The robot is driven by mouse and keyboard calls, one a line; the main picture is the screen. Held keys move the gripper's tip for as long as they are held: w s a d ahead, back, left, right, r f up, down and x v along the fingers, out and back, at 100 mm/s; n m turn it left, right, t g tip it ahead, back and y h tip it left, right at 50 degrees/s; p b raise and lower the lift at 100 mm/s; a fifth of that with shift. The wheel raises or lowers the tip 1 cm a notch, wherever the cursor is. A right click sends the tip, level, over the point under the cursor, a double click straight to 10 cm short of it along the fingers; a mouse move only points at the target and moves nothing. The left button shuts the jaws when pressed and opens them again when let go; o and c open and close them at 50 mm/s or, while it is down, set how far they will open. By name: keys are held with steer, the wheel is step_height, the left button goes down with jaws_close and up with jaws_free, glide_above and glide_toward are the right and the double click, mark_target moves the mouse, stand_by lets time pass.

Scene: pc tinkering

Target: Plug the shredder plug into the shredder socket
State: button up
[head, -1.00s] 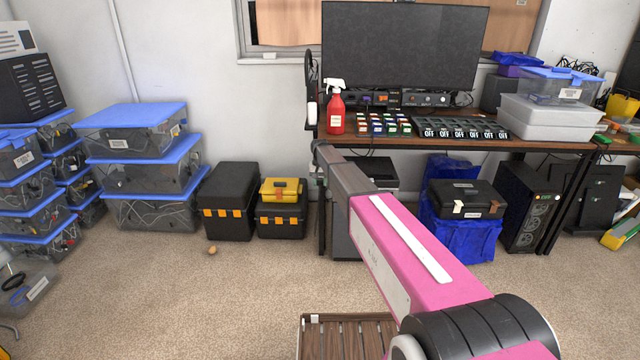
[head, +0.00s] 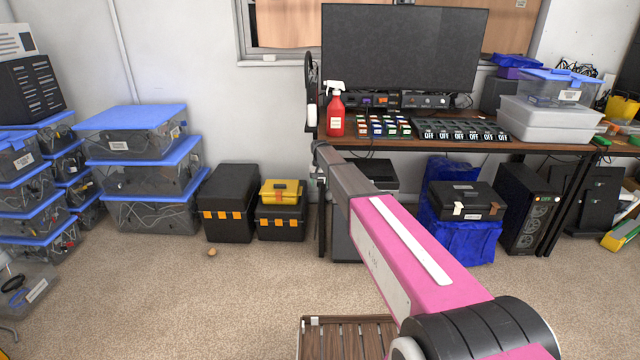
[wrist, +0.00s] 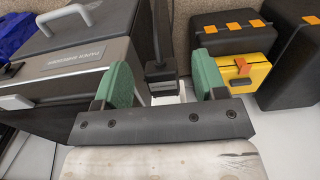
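A black plug-like block (wrist: 160,78) with a dark cable or stem stands between the green fingertips of my gripper (wrist: 162,82) in the wrist view. The fingertips are spread, with gaps on both sides of the block. A pale patch shows just below the block; I cannot tell whether it is the socket. The grey paper shredder (wrist: 88,62), labelled and with a handle on top, is to the left of my gripper. In the head view my arm reaches to the desk's left end, and its gripper is too small and hidden to make out.
The desk (head: 450,143) carries a monitor (head: 404,46) and a red spray bottle (head: 336,112). Black cases (head: 229,203) and a yellow box (head: 281,192) stand left of the desk; the yellow box (wrist: 250,74) is right in the wrist view. The carpet in front is mostly clear.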

steer(key=shift+r, duration=0.15)
steer(key=shift+r, duration=2.35)
step_height(320, 180, up, 10)
steer(key=s+d+f, duration=0.5)
steer(key=s+d, duration=0.1)
steer(key=s, duration=0.9)
steer(key=s+d+f, duration=0.5)
steer(key=s+d, duration=0.1)
steer(key=s, duration=1)
steer(key=s+d+f, duration=0.5)
steer(key=s+d, duration=0.1)
steer(key=s, duration=1)
steer(key=shift+s, duration=0.15)
steer(key=shift+f, duration=0.1)
